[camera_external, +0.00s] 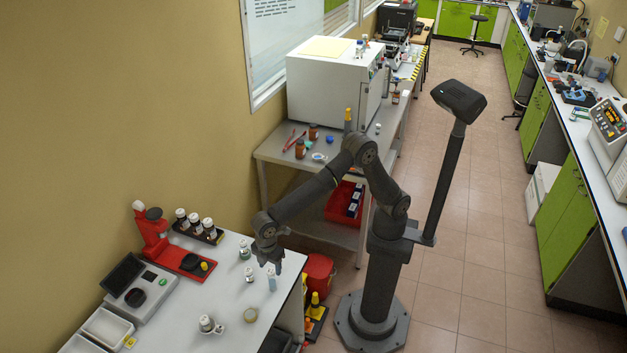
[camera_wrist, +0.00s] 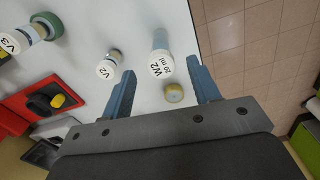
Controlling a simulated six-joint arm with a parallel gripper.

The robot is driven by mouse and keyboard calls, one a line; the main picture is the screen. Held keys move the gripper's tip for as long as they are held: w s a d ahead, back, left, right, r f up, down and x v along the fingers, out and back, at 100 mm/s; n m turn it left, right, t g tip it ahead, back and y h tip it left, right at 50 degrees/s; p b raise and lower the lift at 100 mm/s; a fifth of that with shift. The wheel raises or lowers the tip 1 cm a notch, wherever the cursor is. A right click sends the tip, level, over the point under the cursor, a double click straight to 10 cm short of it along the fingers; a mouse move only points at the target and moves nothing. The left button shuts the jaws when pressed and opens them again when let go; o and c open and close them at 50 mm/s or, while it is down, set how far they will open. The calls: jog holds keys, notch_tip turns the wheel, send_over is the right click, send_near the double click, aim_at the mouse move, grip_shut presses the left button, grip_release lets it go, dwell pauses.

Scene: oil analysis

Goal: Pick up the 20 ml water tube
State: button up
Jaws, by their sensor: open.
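The 20 ml water tube has a white cap marked "W2 20 ml" (camera_wrist: 161,64) and a pale blue body. In the wrist view it shows between my two blue fingertips. In the external view the tube (camera_external: 272,284) stands upright on the near white table. My gripper (camera_external: 269,267) is open and empty above it, pointing down. In the wrist view both fingers of my gripper (camera_wrist: 160,68) are spread, one on each side of the cap, with a gap on both sides. I cannot tell exactly how high the fingertips are above the cap.
A vial marked V2 (camera_wrist: 106,68) stands just left of my left finger. A vial marked V3 (camera_wrist: 12,42) is farther left. A yellowish roll (camera_wrist: 174,93) lies close to the tube. A red stand (camera_external: 185,262) and a scale (camera_external: 140,290) occupy the table's left side.

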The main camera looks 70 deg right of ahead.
aim_at(272, 276)
jog(key=shift+f, duration=3.4)
jog(key=c, duration=1.1)
jog(key=shift+o, duration=0.2)
jog(key=shift+r, duration=0.1)
